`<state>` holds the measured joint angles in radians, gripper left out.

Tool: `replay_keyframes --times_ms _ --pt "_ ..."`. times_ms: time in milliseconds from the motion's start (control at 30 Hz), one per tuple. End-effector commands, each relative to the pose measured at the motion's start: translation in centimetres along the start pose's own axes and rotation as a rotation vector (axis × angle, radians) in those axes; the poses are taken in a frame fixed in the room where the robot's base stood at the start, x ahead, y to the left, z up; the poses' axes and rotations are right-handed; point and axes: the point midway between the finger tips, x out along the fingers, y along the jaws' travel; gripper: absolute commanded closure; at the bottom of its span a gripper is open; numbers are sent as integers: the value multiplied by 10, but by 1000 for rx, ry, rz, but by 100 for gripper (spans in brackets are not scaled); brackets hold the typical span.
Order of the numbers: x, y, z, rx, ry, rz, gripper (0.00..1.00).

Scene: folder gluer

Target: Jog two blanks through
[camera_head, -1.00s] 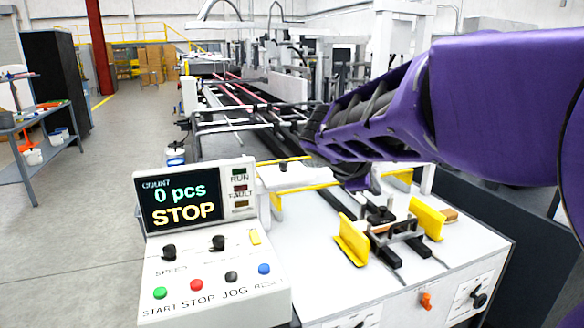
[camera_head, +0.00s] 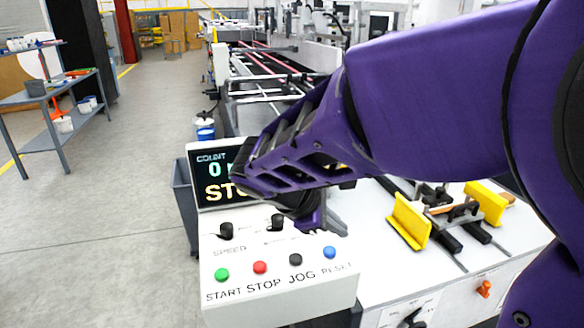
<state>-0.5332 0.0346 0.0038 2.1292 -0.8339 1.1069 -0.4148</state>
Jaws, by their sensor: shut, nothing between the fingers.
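The control panel (camera_head: 215,290) stands in front with a green START button (camera_head: 222,275), a red STOP button (camera_head: 260,267), a black JOG button (camera_head: 295,260) and a blue RESET button (camera_head: 329,252). Its display (camera_head: 208,180) shows COUNT, a 0 and "STO", with the rest hidden behind my purple arm. My gripper (camera_head: 336,224) is shut and empty, over the panel's upper right part, above and behind the JOG and RESET buttons. Whether it touches the panel cannot be told. I cannot make out any blanks clearly.
The white feed table (camera_head: 380,272) right of the panel carries yellow guides (camera_head: 408,220) and black rails. The folder gluer's long conveyor (camera_head: 262,70) runs back behind it. A grey shelf (camera_head: 45,95) stands at left. The floor between is mostly clear.

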Motion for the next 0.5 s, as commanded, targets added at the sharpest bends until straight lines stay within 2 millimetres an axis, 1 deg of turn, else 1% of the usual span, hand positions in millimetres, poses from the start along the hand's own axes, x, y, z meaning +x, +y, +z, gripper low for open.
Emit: replay_keyframes --times_ms 67,133,200,300,400,500 --pt "1 -11 -2 -9 -11 -15 100" --pt "-19 2 -16 -66 22 49 100" --pt "-33 12 -31 -120 52 109 100" --pt "-48 20 -44 -173 81 167 100" --pt "-55 25 -52 -200 95 198 100" --pt "-58 26 -54 -210 100 209 100"
